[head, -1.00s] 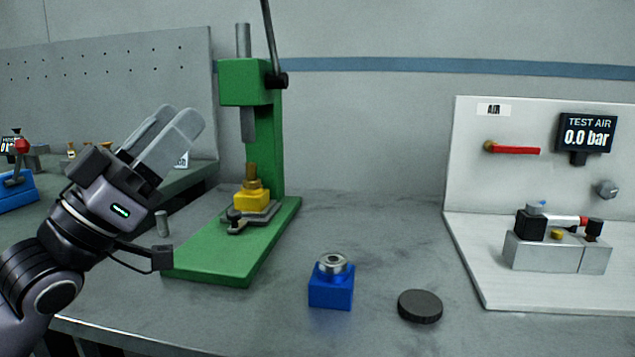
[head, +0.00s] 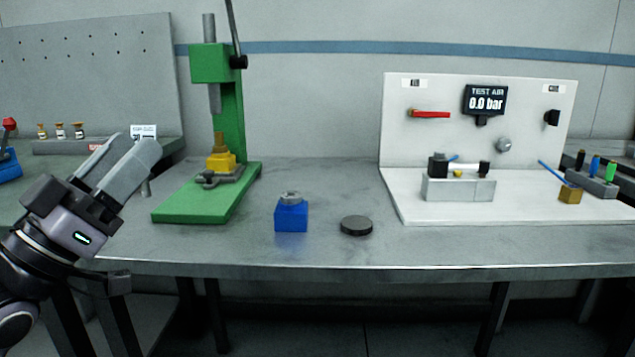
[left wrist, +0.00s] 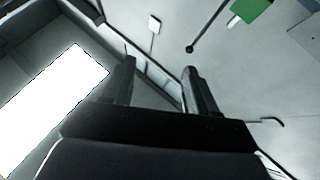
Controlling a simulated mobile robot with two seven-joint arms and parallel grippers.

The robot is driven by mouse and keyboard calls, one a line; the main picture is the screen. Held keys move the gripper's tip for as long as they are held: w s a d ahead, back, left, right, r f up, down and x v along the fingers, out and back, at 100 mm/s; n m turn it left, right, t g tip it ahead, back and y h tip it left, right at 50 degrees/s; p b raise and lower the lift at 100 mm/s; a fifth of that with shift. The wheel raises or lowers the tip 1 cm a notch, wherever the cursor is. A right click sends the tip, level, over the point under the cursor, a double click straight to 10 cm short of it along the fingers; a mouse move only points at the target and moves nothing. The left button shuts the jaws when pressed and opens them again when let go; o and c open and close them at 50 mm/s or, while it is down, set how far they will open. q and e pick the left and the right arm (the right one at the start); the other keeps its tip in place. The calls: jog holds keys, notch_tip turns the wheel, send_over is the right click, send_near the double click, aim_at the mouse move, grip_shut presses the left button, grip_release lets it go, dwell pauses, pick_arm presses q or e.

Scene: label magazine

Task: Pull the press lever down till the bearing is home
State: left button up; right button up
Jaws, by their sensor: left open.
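The green press (head: 229,120) stands on the left of the bench. Its dark lever (head: 232,25) rises from a pivot at the head and runs out of the top of the head view; in the left wrist view the lever (left wrist: 208,27) shows with a ball end. The grey ram (head: 214,98) hangs above a brass piece (head: 219,140) on a yellow block (head: 221,161), with a gap between. A silver ring like a bearing (head: 291,196) sits on a blue block (head: 291,216). My left gripper (head: 136,143) is open and empty, left of the press and below the lever. My right gripper is out of view.
A black disc (head: 356,225) lies right of the blue block. A white test stand (head: 400,206) with a "0.0 bar" display (head: 485,102) is at the right. A grey pegboard (head: 85,75) stands behind at the left. The bench front (head: 330,262) is clear.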

pick_arm(q)
notch_tip(320, 180, down, 24)
jog(key=d+n+g+y, duration=0.3)
jog(key=y, duration=0.4)
jog(key=s+d+f+g+y, duration=0.15)
jog(key=s+f, duration=0.25)
jog(key=f, duration=0.4)
jog(key=s+f+g+y, duration=0.1)
jog(key=s+f+g, duration=0.2)
jog(key=s+f, duration=0.3)
jog(key=s+d+f+g+y, duration=0.1)
jog(key=s+f+g, duration=0.15)
jog(key=f, duration=0.65)
jog(key=s+a+r+p, duration=0.2)
jog(key=r+p, duration=0.5)
jog(key=p, duration=0.4)
jog(key=s+a+r+n+y+p, duration=0.1)
jog(key=s+a+r+p, duration=0.1)
jog(key=r+p, duration=0.5)
jog(key=p, duration=0.4)
jog(key=shift+r+p, duration=0.2)
jog(key=shift+p, duration=0.2)
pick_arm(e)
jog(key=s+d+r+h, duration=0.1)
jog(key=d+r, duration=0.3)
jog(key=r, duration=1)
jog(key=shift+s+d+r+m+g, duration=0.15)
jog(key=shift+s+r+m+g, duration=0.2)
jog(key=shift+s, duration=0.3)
